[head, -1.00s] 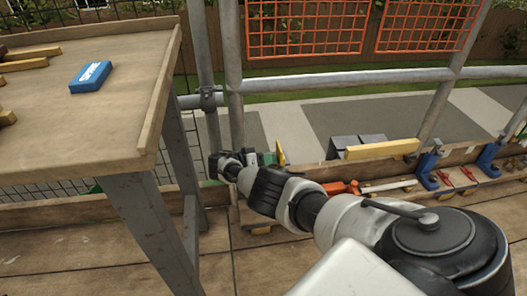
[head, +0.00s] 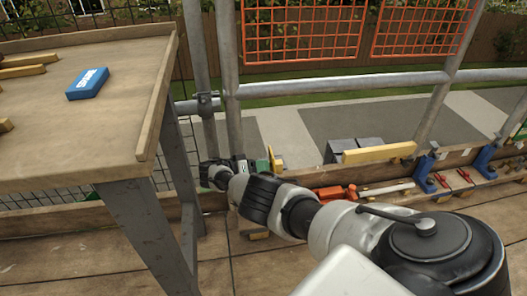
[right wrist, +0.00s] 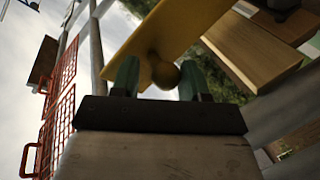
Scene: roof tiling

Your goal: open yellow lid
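The yellow lid (right wrist: 185,28) fills the upper middle of the right wrist view as a slanted panel with a round brown knob (right wrist: 166,74). My right gripper (right wrist: 160,78) has its two green fingers on either side of the knob, with a visible gap at the left finger; firm contact is not clear. In the head view a small yellow piece (head: 275,159), which looks like this lid, stands beside the green fingertips of my right gripper (head: 263,165). What lies below the lid is hidden by my arm. My left gripper is out of view.
A wooden table (head: 95,115) with a blue box (head: 88,84) stands at left. Scaffold poles (head: 228,75) and orange mesh panels (head: 302,30) are behind. A yellow bar (head: 378,153), an orange tool (head: 335,192) and blue clamps (head: 424,172) line the platform edge at right.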

